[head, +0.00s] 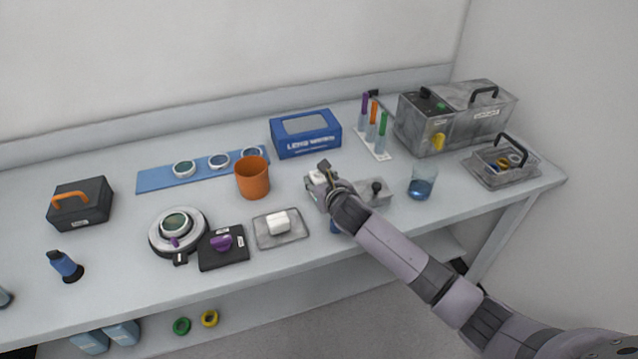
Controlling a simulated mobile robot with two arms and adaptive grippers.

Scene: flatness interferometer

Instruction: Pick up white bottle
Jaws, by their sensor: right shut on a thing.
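My right gripper (327,177) is at the middle of the table, at the end of the arm coming in from the lower right. It is shut on a small pale thing, apparently the white bottle (317,178), mostly hidden by the fingers and wrist. I cannot tell whether the bottle touches the table. My left gripper is not in view.
An orange cup (252,178) stands left of the gripper, and a white block on a tray (292,239) lies front left. A grey plate with a black knob (376,189) and a blue-filled beaker (422,182) are to the right. A blue box (305,145) stands behind.

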